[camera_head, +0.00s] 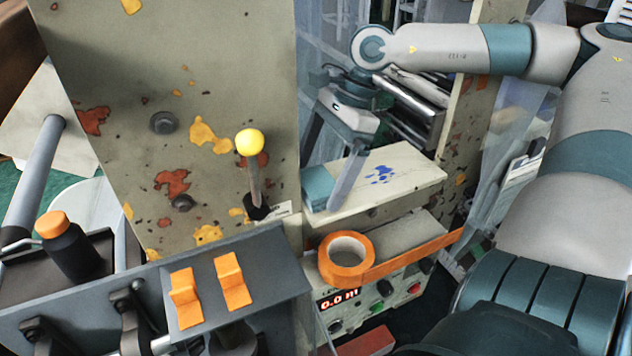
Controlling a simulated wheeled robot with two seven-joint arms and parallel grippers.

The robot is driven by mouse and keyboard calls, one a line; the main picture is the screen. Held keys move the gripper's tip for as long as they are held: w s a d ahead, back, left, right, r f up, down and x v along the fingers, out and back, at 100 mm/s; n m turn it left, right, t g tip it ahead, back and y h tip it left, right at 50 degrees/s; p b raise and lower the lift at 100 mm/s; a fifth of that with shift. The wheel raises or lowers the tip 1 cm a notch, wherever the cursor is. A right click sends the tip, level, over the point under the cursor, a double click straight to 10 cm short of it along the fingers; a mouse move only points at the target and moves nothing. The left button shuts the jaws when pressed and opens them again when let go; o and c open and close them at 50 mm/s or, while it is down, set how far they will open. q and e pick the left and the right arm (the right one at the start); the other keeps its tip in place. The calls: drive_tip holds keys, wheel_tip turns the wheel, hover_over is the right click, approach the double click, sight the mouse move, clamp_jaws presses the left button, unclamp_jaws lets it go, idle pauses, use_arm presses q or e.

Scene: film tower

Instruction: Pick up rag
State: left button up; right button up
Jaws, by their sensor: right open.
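A small teal folded piece, which looks like the rag (317,187), lies on the left end of a pale shelf (415,178) with blue paint marks. My right gripper (320,182) reaches down from above, its fingers parted. One finger is behind the rag and the other is in front of its right side. The near finger hides part of the rag's right edge. I cannot tell whether the fingers touch it. My left gripper is not in view.
A paint-stained panel (220,60) with a yellow-knobbed lever (250,145) stands left of the shelf. An orange tape roll (346,258) sits below it, above a box with a red display (338,299). A grey console with orange switches (232,282) fills the front left.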

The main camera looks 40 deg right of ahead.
drive_tip(key=shift+f, duration=0.1)
idle(0.4)
drive_tip(key=c, duration=1.1)
